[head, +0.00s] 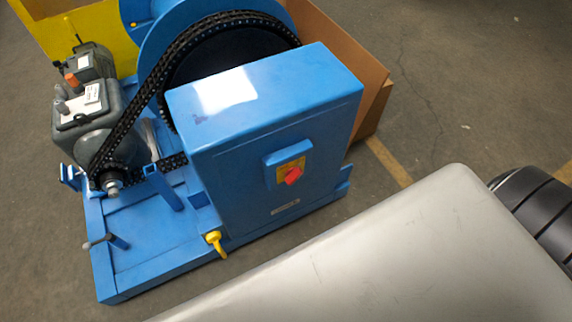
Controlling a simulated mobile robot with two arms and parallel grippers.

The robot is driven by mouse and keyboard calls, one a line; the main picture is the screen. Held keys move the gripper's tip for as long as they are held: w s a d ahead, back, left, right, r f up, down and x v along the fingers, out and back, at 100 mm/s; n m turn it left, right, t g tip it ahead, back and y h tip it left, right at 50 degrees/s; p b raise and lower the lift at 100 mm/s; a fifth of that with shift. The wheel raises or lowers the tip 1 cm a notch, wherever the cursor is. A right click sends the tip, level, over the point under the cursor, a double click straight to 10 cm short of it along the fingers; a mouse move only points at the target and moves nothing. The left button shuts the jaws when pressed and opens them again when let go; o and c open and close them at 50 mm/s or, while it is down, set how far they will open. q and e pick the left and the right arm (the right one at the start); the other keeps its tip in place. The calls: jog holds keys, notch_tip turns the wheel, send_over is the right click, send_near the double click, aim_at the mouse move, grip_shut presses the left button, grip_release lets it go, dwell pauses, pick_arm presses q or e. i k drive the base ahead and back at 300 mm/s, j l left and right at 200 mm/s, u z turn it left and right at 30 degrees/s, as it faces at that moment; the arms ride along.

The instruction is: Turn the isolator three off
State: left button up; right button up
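A red isolator knob (293,175) on a yellow plate (287,166) sits on the front face of a blue cabinet (240,182), under a small blue hood (287,150). The knob appears tilted; I cannot read its markings or tell its setting. A label below it (285,207) is too small to read. Neither of my grippers is in view, and nothing touches the knob.
A black chain (140,107) runs from a large wheel to a sprocket beside a grey motor (88,110). A yellow handle (215,241) sticks out at the blue base's front edge. A cardboard box (338,45) stands behind the cabinet.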

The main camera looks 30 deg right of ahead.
aim_at(292, 174)
jog(key=z, duration=0.95)
jog(key=j+z, duration=0.25)
jog(key=i+j, duration=0.05)
jog(key=j, duration=0.05)
